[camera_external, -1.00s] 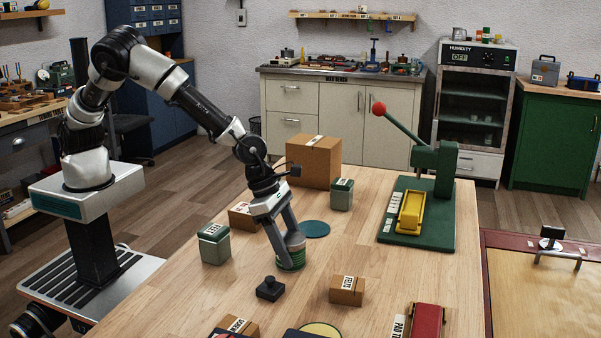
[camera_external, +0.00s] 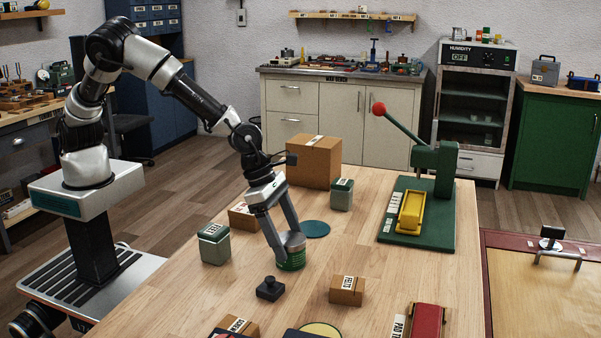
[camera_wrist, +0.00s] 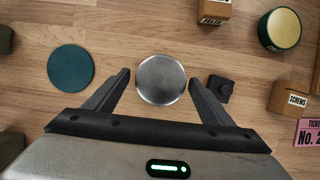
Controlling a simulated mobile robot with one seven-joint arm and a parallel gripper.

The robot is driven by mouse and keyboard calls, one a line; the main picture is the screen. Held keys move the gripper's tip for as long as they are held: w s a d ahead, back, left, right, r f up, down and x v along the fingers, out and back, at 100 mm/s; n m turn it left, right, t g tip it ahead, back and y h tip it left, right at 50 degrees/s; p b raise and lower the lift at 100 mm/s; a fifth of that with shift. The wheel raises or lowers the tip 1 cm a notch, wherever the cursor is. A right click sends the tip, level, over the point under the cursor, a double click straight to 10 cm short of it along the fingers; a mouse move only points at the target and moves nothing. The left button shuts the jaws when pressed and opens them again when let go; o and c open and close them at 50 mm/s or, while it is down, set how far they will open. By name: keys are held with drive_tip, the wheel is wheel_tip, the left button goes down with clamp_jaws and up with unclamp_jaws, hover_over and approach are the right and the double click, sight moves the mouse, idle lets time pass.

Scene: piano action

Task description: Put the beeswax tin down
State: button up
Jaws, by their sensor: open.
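The beeswax tin (camera_external: 291,253) is a green cylinder with a bare metal lid, standing upright on the wooden table (camera_external: 200,300). In the wrist view its round silver lid (camera_wrist: 161,79) lies between and just beyond my fingertips. My gripper (camera_external: 283,249) is open around the tin, with a finger on either side. In the wrist view my gripper (camera_wrist: 158,80) shows a gap between each finger and the lid. The label text on the tin is too small to read.
A teal disc (camera_external: 315,229) lies behind the tin. A small black block (camera_external: 270,288) stands close in front. A green canister (camera_external: 214,245) is at left and a felts box (camera_external: 346,291) at right. Bare tabletop lies right of the tin.

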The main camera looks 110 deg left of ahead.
drive_tip(key=p+v, duration=0.2)
drive_tip(key=v, duration=0.7)
drive_tip(key=shift+s+r, duration=0.15)
drive_tip(key=shift+r, duration=0.1)
